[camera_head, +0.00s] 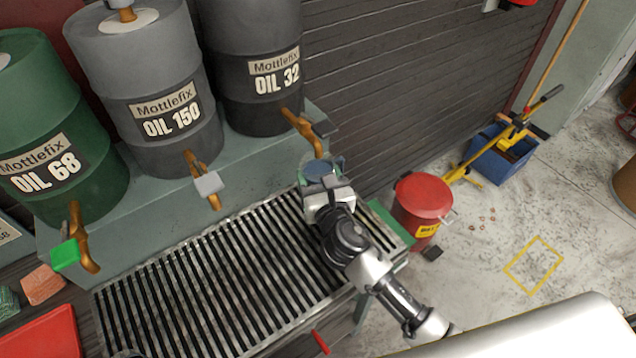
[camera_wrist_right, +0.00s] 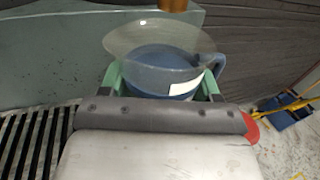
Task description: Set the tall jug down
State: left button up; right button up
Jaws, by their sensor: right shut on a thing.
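The tall jug (camera_wrist_right: 160,60) is a clear vessel with a wide flared rim, a handle on its right and blue contents. In the wrist view it stands upright between the green fingers of my right gripper (camera_wrist_right: 163,84), which is shut on it. In the head view the jug (camera_head: 318,168) shows just beyond my right gripper (camera_head: 325,185), below the tap of the OIL 32 drum (camera_head: 262,65), over the far right part of the slatted grate (camera_head: 230,275). Its base is hidden, so I cannot tell whether it touches the grate. My left gripper is not in view.
The OIL 150 drum (camera_head: 150,90) and the OIL 68 drum (camera_head: 55,130) stand on the same ledge, with taps over the grate. A red bin (camera_head: 422,200) stands right of the grate. A blue mop bucket (camera_head: 500,155) is farther right. The floor beyond is mostly clear.

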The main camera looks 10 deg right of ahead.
notch_tip(320, 180, down, 3)
jog(key=shift+r+b, duration=0.15)
jog(key=shift+b, duration=0.25)
jog(key=o, duration=1.1)
jog(key=shift+s, duration=0.1)
jog(key=s, duration=0.4)
jog(key=s+b, duration=0.1)
jog(key=s, duration=0.3)
jog(key=s+d, duration=0.1)
jog(key=s, duration=0.3)
